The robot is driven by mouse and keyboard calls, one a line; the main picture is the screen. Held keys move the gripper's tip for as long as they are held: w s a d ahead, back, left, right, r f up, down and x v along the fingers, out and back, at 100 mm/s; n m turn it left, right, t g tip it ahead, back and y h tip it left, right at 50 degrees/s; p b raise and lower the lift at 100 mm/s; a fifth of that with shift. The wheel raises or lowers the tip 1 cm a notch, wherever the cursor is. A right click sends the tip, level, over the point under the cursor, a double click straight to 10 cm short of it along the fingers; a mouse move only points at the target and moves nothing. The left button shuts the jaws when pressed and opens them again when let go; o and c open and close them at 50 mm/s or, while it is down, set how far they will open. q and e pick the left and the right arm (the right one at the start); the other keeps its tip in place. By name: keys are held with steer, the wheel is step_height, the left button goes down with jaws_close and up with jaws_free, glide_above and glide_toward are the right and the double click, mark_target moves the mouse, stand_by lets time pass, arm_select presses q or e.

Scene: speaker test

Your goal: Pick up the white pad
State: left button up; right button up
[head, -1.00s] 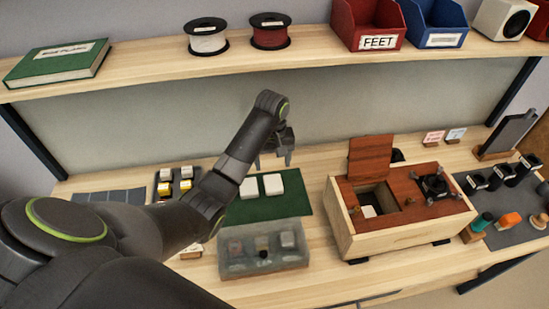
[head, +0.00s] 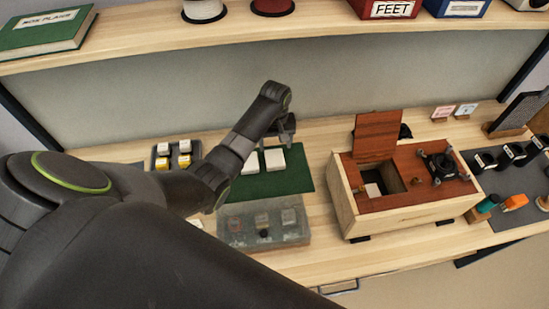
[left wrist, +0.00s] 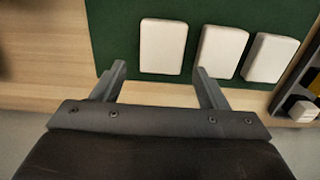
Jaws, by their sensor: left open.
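In the left wrist view, three white pads lie in a row on a green mat (left wrist: 112,25): a left one (left wrist: 163,46), a middle one (left wrist: 222,50) and a right one (left wrist: 270,57). My left gripper (left wrist: 159,70) is open and empty. Its fingertips point toward the left pad, which lies just beyond the gap between them. In the head view, my left gripper (head: 281,134) hangs over the back of the mat (head: 290,183). Two pads show there, one white pad (head: 274,160) below the gripper and another (head: 250,164) beside my arm; my arm probably hides the third. My right gripper is out of view.
A wooden box (head: 395,219) with a raised reddish lid (head: 377,137) stands right of the mat; something white shows inside. A translucent tray (head: 264,236) with small parts is in front. A dark tray (head: 184,150) of white and yellow pieces is left. A shelf (head: 330,28) runs behind.

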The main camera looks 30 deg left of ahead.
mark_target(275, 157)
arm_select(q)
steer(key=shift+s+f+p, duration=0.15)
steer(key=shift+f+p, duration=0.1)
steer(key=shift+f, duration=1.35)
steer(key=shift+s+f+p, duration=0.1)
steer(key=shift+f+p, duration=0.15)
steer(key=shift+f, duration=1.3)
steer(key=shift+c, duration=0.5)
steer(key=c, duration=0.6)
